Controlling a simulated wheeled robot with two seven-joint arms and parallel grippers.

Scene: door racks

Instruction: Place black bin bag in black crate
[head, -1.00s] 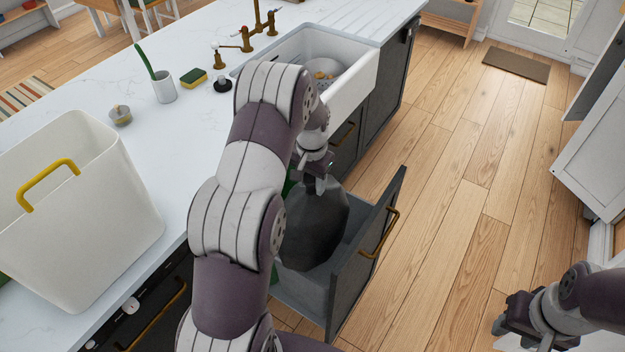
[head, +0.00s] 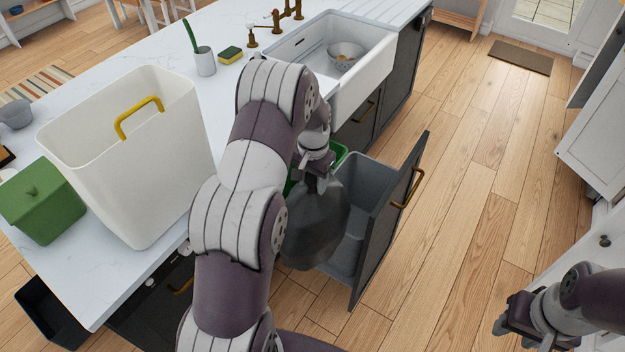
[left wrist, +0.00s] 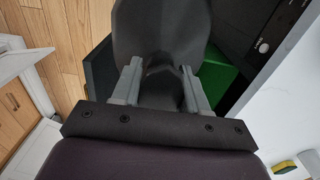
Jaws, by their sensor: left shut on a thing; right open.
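My left gripper (head: 316,178) is shut on the top of the black bin bag (head: 312,228). The bag hangs below it, overlapping the open drawer in the head view. It also fills the top middle of the left wrist view (left wrist: 165,28), pinched between the fingers. A black open crate (head: 48,312) stands low at the bottom left of the head view, beyond the counter's edge and well left of the bag. Its inside is only partly visible. My right gripper (head: 510,318) is open and empty at the lower right, over the floor.
The pulled-out drawer (head: 395,215) holds a grey bin (head: 350,250) and a green one (head: 338,153). A white container (head: 130,175) and a green lidded box (head: 45,205) stand on the white counter (head: 225,95). Wooden floor (head: 470,200) is clear on the right.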

